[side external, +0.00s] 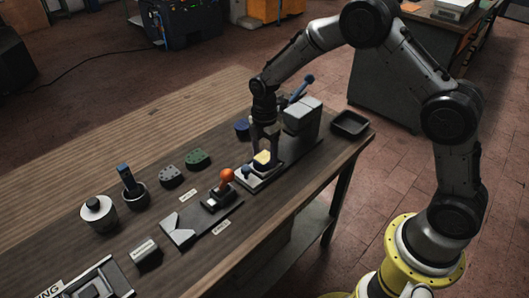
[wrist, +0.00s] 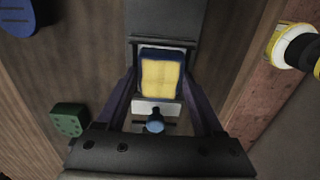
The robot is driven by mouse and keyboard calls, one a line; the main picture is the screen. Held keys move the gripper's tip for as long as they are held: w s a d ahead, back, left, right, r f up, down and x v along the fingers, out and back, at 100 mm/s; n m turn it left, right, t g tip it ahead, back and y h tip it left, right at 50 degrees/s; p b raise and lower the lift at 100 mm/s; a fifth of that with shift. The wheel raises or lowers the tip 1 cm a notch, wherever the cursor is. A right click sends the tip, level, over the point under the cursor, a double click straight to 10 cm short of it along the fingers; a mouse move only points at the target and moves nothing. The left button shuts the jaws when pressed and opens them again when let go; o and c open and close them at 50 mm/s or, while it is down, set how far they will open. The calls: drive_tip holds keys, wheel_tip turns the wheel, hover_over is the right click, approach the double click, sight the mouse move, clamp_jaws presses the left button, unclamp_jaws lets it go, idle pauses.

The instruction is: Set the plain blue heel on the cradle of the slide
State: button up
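The plain blue heel (wrist: 161,76) shows a yellow upper face with a blue rim in the wrist view. In the side view its yellow face (side external: 262,157) is at the pale cradle (side external: 268,173) of the slide. My gripper (wrist: 161,75) points down with a finger at each side of the heel, and I see no clear gap between them. The heel lies over the pale cradle plate (wrist: 158,107); whether it rests fully on it or is slightly above is hard to tell. A blue knob (wrist: 155,122) stands at the cradle's near edge.
The grey press block (side external: 302,115) with a blue lever (side external: 301,88) stands behind the cradle. A dark tray (side external: 349,125) is at the table's right end. A dotted green heel (side external: 198,158), a dotted grey heel (side external: 171,175) and another blue piece (side external: 242,129) lie left of the slide.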

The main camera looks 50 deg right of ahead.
drive_tip(key=o, duration=0.4)
wheel_tip(320, 180, up, 14)
drive_tip(key=shift+f, duration=0.1)
idle(0.4)
drive_tip(key=s+d+r+m+t, duration=0.2)
drive_tip(key=s+r+m+t, duration=0.15)
drive_tip(key=s+r, duration=1.05)
drive_tip(key=s+f+m, duration=0.1)
drive_tip(key=s+m, duration=0.3)
drive_tip(key=s, duration=0.1)
drive_tip(key=s+f+m+t, duration=0.1)
drive_tip(key=s+f+m, duration=0.1)
drive_tip(key=s+m, duration=0.3)
drive_tip(key=s+f+m+t, duration=0.1)
drive_tip(key=s+f+m, duration=0.1)
drive_tip(key=s+m, duration=0.3)
drive_tip(key=shift+s+d+m, duration=0.1)
drive_tip(key=shift+s+m, duration=0.15)
drive_tip(key=shift+s, duration=0.05)
